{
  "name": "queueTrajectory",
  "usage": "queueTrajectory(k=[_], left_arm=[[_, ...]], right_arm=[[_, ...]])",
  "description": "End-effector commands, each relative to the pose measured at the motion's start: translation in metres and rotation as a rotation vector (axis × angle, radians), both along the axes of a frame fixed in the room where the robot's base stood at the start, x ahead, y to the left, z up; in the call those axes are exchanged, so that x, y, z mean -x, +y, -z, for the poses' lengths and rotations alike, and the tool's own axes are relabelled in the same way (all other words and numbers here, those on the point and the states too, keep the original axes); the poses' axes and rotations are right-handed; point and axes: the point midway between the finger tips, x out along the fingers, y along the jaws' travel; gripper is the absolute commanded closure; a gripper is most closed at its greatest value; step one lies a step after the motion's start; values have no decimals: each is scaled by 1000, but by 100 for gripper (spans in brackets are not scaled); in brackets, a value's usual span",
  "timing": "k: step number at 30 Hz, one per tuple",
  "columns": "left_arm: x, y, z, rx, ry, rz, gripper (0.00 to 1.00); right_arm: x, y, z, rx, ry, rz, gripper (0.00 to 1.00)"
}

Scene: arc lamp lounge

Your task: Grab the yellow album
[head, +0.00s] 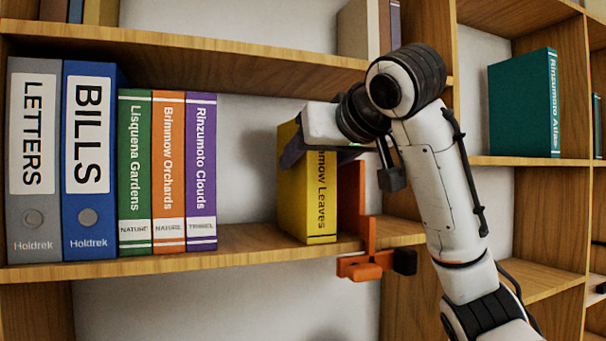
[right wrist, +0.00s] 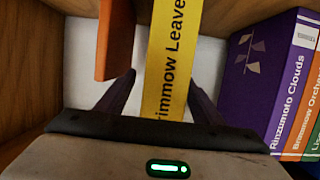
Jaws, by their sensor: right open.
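The yellow album (head: 295,195), with "Brimmow Leaves" on its spine, stands upright on the middle shelf in the head view. Its upper front is partly hidden by my right gripper (head: 318,150). In the right wrist view the yellow album's spine (right wrist: 172,65) lies between the two dark fingers of my right gripper (right wrist: 163,88). The fingers are open, one on each side of the spine, with pale gaps showing beside it. My left gripper is in neither view.
An orange bookend (head: 358,200) stands close to the album's right. To its left, past an empty gap, stand a purple book (head: 201,170), an orange book (head: 168,170), a green book (head: 135,170), a blue binder (head: 90,215) and a grey binder (head: 35,215). The shelf above (head: 200,50) limits height.

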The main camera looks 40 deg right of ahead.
Motion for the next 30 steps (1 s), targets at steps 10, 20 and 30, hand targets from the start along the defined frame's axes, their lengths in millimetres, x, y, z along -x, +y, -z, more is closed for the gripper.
queueTrajectory(k=[10, 20, 30], left_arm=[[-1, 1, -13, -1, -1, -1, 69], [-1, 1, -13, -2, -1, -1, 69], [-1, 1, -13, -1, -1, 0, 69]], right_arm=[[-38, -5, 11, 1, 2, 1, 39], [-38, -5, 11, 1, 1, 0, 61], [-37, -5, 8, -1, -8, -1, 100]])
